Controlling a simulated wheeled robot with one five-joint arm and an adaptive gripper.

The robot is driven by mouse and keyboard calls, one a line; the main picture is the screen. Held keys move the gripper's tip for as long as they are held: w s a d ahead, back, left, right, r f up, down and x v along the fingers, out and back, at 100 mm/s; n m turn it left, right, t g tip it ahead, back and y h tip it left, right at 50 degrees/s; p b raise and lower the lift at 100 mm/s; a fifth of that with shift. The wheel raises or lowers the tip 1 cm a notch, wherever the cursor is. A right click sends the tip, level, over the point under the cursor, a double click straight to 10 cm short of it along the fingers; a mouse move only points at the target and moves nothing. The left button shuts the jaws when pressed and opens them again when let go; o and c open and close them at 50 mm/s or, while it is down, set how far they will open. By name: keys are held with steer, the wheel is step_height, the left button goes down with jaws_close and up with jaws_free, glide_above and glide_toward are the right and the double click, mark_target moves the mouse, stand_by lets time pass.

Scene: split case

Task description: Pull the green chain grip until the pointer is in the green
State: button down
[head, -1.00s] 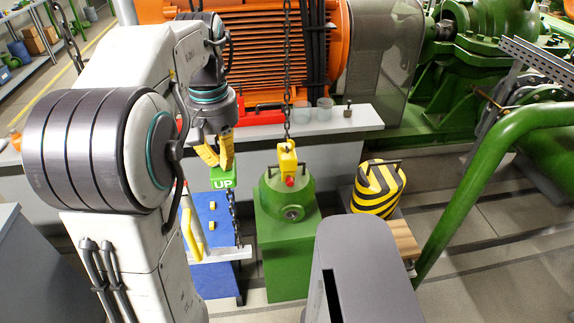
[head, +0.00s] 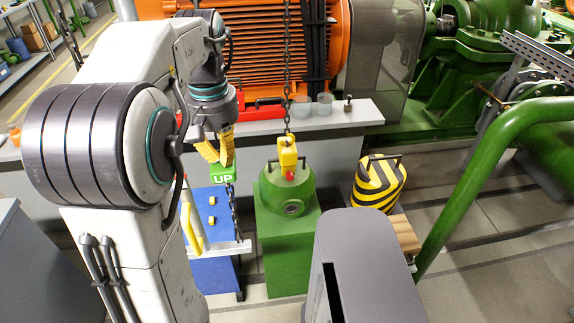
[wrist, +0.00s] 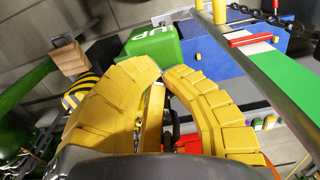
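The green grip (head: 223,174), a block marked UP, hangs by the chain just below my gripper's fingertips in the head view. It also shows beyond the fingertips in the wrist view (wrist: 153,44). My gripper (head: 224,161) has yellow ribbed fingers, which bow inward with tips close together in the wrist view (wrist: 158,70). The tips overlap the block's edge; I cannot tell whether they clamp it. In the wrist view, a scale panel (wrist: 275,80) has white and green areas. A red bar (wrist: 250,39) crosses its white part, near the green; I cannot tell if it is the pointer.
A yellow hoist hook block (head: 288,157) hangs on a chain over a green housing (head: 286,190). A blue cabinet (head: 212,225) stands below my gripper. A striped yellow-black weight (head: 378,185) and a green pipe (head: 480,175) are at the right. A grey bench (head: 330,115) runs behind.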

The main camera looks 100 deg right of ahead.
step_height(320, 180, down, 9)
steer(key=b, duration=0.6)
steer(key=shift+f+b, duration=0.15)
steer(key=shift+b, duration=0.2)
stand_by(1.1)
steer(key=shift+r, duration=0.2)
steer(key=shift+r+p, duration=5.1)
steer(key=shift+r, duration=0.1)
step_height(320, 180, up, 3)
steer(key=shift+f+p, duration=0.2)
steer(key=shift+p, duration=1.05)
step_height(320, 180, up, 2)
steer(key=shift+r+p, duration=0.1)
steer(key=shift+p, duration=0.6)
steer(key=shift+r, duration=1.1)
